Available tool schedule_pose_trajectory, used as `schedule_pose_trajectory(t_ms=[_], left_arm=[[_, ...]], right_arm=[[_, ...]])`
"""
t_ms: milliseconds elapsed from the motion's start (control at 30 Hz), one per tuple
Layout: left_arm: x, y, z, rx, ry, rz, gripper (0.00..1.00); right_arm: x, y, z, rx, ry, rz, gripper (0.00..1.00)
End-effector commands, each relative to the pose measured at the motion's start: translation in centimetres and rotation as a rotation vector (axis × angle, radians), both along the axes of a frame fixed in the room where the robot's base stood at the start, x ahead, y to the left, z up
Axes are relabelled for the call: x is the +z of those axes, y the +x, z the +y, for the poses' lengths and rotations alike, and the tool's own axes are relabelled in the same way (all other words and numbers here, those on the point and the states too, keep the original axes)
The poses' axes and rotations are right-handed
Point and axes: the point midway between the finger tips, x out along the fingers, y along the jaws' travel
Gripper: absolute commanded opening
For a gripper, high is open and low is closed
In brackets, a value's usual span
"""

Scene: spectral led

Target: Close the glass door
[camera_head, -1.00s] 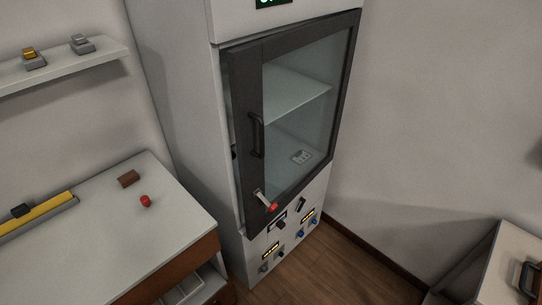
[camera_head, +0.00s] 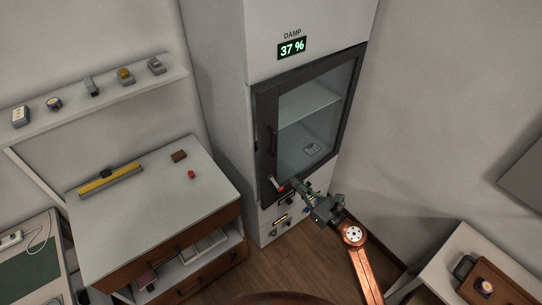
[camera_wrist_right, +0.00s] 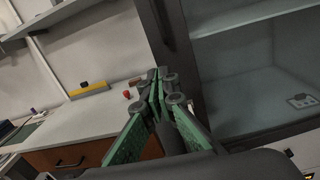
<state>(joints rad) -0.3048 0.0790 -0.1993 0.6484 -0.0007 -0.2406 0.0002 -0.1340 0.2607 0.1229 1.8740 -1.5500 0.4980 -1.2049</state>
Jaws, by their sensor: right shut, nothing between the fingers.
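The glass door (camera_head: 308,119) has a dark frame and a clear pane, and is on the front of a tall white cabinet (camera_head: 222,90). It sits flush or nearly so; I cannot tell if a small gap is left. Its dark upright handle (camera_head: 272,140) is on the left side of the frame. A short lever with a red tip (camera_head: 281,188) is at the lower left corner. My right gripper (camera_head: 296,184) is shut and empty, close to this lower part; contact is unclear. In the right wrist view its green-padded fingers (camera_wrist_right: 161,90) meet beside the dark door frame (camera_wrist_right: 182,65). My left gripper is not in view.
A workbench (camera_head: 150,215) with a yellow bar, a brown block and a red piece stands left of the cabinet. A shelf (camera_head: 100,103) with small devices is above it. Knobs sit below the door. Another table (camera_head: 455,250) is at the lower right.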

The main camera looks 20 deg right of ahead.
Motion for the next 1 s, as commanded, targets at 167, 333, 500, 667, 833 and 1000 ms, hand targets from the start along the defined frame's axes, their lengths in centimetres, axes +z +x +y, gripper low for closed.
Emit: schedule_pose_trajectory(t_ms=[167, 333, 500, 667, 833, 1000], left_arm=[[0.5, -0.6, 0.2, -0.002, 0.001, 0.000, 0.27], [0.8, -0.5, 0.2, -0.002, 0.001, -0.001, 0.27], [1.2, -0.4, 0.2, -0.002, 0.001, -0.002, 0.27], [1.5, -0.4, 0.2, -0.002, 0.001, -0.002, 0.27], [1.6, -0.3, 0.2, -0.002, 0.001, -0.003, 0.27], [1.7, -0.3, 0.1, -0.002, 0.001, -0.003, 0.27]], right_arm=[[0.2, 0.8, 0.9, 0.028, -0.067, -0.004, 0.00], [0.3, 3.2, 2.1, 0.028, -0.062, -0.006, 0.00], [0.3, 6.5, 3.6, 0.027, -0.061, -0.005, 0.00], [0.2, 9.3, 4.9, 0.028, -0.061, -0.005, 0.00], [0.2, 11.5, 5.9, 0.026, -0.059, -0.004, 0.00], [0.1, 12.6, 6.4, 0.026, -0.061, -0.003, 0.00]])
